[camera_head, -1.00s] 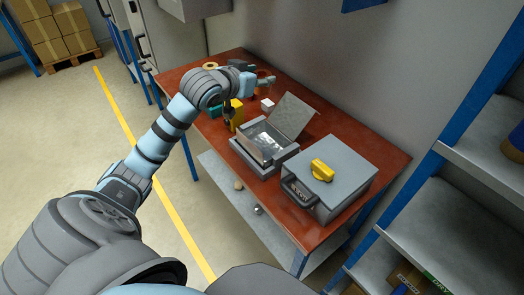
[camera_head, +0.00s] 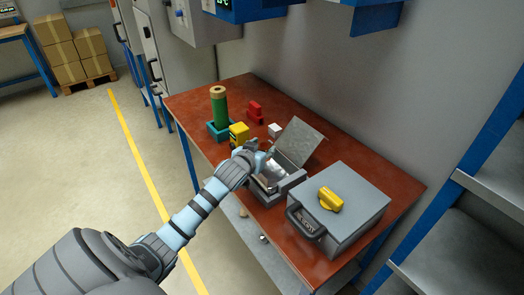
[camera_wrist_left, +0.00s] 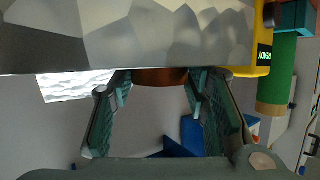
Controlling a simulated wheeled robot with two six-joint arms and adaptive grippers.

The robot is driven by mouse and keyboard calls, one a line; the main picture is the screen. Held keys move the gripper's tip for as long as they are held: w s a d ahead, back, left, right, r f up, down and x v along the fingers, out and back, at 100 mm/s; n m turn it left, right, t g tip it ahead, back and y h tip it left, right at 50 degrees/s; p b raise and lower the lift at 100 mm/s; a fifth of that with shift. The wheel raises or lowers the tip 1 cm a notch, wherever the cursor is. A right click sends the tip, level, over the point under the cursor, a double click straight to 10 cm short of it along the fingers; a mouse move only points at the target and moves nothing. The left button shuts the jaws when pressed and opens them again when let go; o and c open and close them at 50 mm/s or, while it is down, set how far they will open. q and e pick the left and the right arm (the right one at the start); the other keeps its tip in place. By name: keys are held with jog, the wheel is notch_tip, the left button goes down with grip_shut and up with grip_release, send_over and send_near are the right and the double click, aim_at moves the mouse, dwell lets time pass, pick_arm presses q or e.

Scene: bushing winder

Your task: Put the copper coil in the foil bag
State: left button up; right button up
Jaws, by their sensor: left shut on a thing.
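In the left wrist view my left gripper (camera_wrist_left: 160,82) is shut on the copper coil (camera_wrist_left: 160,77), of which a short reddish-brown band shows between the fingertips. A crumpled silvery surface, which looks like the foil bag (camera_wrist_left: 170,35), fills the top of that view and hides the coil's far part. In the head view my left gripper (camera_head: 262,158) is over the back left side of an open grey tray (camera_head: 284,190). The silvery foil bag (camera_head: 277,174) lies in this tray, partly hidden by the gripper. The coil is hidden in the head view. My right gripper is not in view.
A raised grey lid (camera_head: 301,142) stands behind the tray. A grey box with a yellow knob (camera_head: 331,200) is to the right. A yellow block (camera_head: 239,134), a green cylinder (camera_head: 219,110), a red part (camera_head: 255,110) and a white cube (camera_head: 274,130) stand behind.

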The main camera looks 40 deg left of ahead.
pick_arm(q)
jog(key=shift+s+r, duration=0.1)
jog(key=shift+f, duration=0.6)
jog(key=o, duration=1)
jog(key=shift+c, duration=0.2)
jog(key=shift+o, duration=1.3)
jog(key=shift+d, duration=0.1)
